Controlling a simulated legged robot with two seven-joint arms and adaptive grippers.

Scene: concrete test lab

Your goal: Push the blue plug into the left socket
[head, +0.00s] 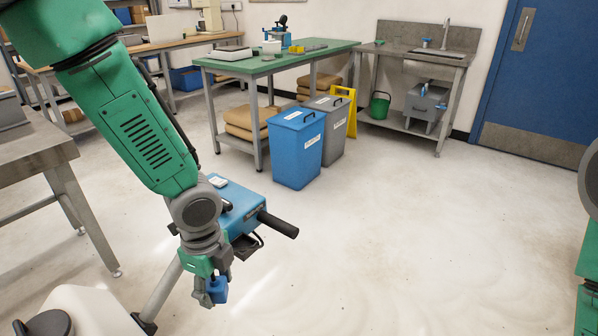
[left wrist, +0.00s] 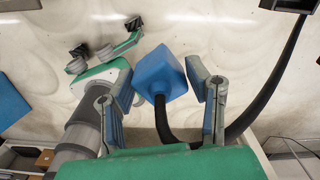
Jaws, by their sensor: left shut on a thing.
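The blue plug (head: 219,288) is held low in my left gripper (head: 210,291), above the floor and in front of a blue box. In the left wrist view the plug (left wrist: 160,75) is a blue block between the two fingers of my left gripper (left wrist: 164,92), with a black cable running from it. My right gripper (left wrist: 106,38) appears at the upper left of the left wrist view, fingers spread and empty. In the head view only part of my right arm shows at the right edge. I cannot make out the left socket in either view.
The blue box (head: 236,197) with a black handle (head: 278,224) stands close behind my left gripper. A grey metal table (head: 38,148) is at the left. Blue and grey bins (head: 297,150) stand by the green-topped workbench (head: 262,66). The middle floor is clear.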

